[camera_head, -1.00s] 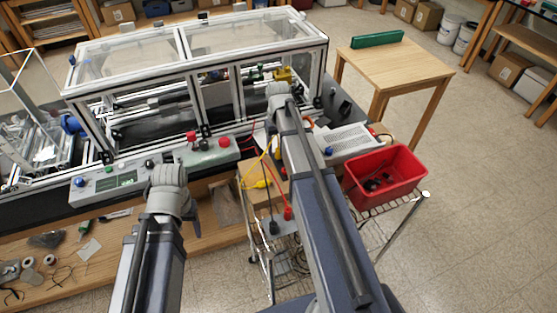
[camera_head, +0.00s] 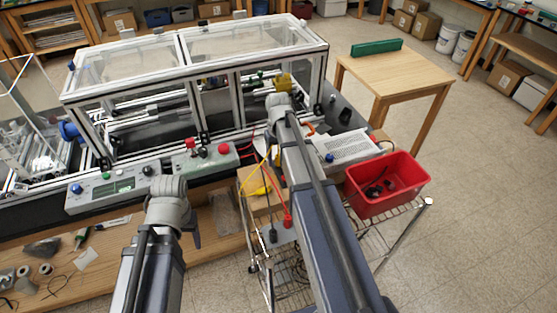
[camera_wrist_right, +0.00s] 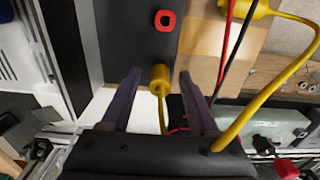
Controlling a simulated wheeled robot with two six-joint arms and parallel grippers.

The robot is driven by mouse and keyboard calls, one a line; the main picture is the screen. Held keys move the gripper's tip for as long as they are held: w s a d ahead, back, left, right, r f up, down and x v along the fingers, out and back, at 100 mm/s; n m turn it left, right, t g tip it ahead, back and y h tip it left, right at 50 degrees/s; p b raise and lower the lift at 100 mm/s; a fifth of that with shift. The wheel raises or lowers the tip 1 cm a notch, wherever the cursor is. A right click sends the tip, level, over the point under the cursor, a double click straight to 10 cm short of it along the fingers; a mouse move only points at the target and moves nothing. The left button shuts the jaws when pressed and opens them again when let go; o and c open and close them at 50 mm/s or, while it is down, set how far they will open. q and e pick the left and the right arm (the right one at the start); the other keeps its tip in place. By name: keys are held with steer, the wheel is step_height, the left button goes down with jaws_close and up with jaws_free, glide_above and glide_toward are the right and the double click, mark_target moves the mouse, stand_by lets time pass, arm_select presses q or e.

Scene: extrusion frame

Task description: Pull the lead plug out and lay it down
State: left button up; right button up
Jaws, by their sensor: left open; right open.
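The yellow lead plug (camera_wrist_right: 159,79) sits on a black panel (camera_wrist_right: 130,45) in the right wrist view, with a thin yellow cable running from it. My right gripper (camera_wrist_right: 158,82) is open, with one dark finger on each side of the plug and a gap to both. In the head view the right wrist (camera_head: 279,104) is at the machine's right end; its fingers and the plug cannot be made out there. My left gripper (camera_head: 194,234) shows only partly beside its wrist, open, below the control panel.
A red square socket (camera_wrist_right: 165,20) is on the black panel. Yellow, red and black leads hang near my right arm; a red plug (camera_head: 287,221) dangles. A red bin (camera_head: 385,184) stands on a wire cart at right. A wooden table (camera_head: 393,72) has free room.

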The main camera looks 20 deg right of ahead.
mark_target(279, 156)
jaws_close()
stand_by(0.5)
steer(key=shift+r, duration=0.15)
stand_by(1.0)
steer(key=shift+r+p, duration=2.9)
steer(key=shift+p, duration=0.15)
steer(key=shift+f, duration=0.15)
